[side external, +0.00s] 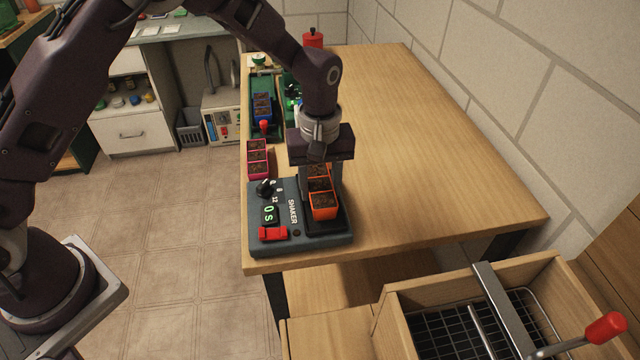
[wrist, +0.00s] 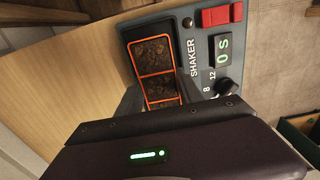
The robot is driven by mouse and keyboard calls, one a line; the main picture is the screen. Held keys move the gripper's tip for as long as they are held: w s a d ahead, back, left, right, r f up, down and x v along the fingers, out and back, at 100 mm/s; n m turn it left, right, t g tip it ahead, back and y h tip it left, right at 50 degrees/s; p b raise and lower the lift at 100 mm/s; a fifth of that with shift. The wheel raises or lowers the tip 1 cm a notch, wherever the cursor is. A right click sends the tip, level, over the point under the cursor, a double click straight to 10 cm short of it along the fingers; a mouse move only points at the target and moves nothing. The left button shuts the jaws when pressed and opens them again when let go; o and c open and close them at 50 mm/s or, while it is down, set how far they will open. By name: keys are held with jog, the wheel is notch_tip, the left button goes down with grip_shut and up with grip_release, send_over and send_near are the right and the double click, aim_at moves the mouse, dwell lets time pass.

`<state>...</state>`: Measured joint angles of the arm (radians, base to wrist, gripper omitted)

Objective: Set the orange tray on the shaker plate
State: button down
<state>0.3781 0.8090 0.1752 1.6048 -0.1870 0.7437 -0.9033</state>
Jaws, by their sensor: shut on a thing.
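The orange tray (side external: 323,207) is a row of soil-filled square cells. It sits at the black plate of the shaker (side external: 262,247), a dark grey box with a knob, a red switch and a green "0 s" display. The shaker plate (side external: 335,225) shows around the tray's near end. My gripper (side external: 321,190) is over the tray, pointing down, with its fingers shut on it. In the wrist view the tray (wrist: 155,68) lies within the shaker's (wrist: 185,25) dark plate area. My gripper body hides the tray's far end. I cannot tell whether its underside touches the plate.
A pink tray (side external: 257,158) stands behind the shaker at the table's left edge. A blue tray (side external: 262,107) sits in a green holder farther back, near a red-topped lever (side external: 264,126). The table's right side (side external: 430,150) is clear. A wooden box with a wire rack (side external: 470,320) stands in front.

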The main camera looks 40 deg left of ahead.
jog(key=shift+f, duration=0.55)
dwell(0.4)
jog(key=c, duration=1.1)
grip_release()
jog(key=shift+o, duration=0.2)
jog(key=shift+r, duration=5.45)
jog(key=shift+r, duration=0.15)
notch_tip(320, 180, up, 6)
jog(key=m, duration=0.1)
send_over(319, 184)
jog(key=s+a, duration=0.3)
jog(key=s+a+r+m+t+h, duration=0.1)
jog(key=s+a+r+m+t, duration=0.2)
jog(key=s+a+r, duration=0.35)
jog(key=s+a+m+t, duration=0.1)
jog(key=s+m, duration=0.1)
jog(key=s, duration=0.7)
jog(key=s+a+m+t+y, duration=0.1)
jog(key=s+m, duration=0.2)
jog(key=s, duration=0.6)
jog(key=shift+a+f+t, duration=0.15)
jog(key=shift+t, duration=0.15)
